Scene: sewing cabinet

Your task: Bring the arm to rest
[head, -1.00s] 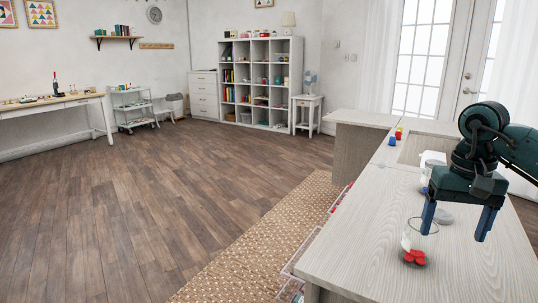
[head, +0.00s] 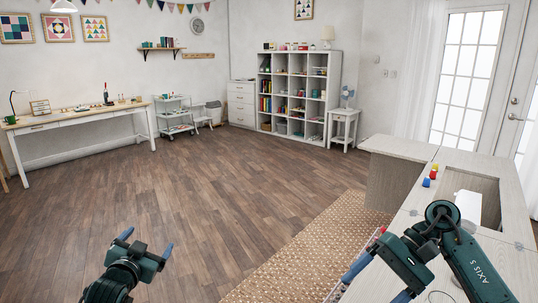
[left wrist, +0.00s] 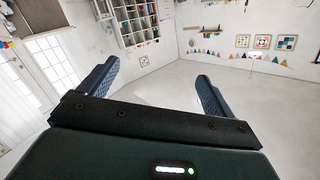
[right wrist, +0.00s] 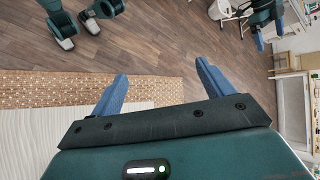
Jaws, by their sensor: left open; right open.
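My left gripper (head: 147,243) is at the bottom left of the head view, over the wood floor. Its blue fingers are spread and empty, as the left wrist view (left wrist: 157,88) also shows. My right gripper (head: 380,281) is at the lower right, beside the front edge of the pale wood cabinet (head: 512,262). Its fingers are apart with nothing between them in the right wrist view (right wrist: 162,75). My right forearm covers part of the cabinet top.
Small spools, one red (head: 433,175) and one blue (head: 426,182), stand on the cabinet top near a white machine (head: 468,206). A woven rug (head: 310,255) lies along the cabinet. The floor (head: 215,195) to the left is clear.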

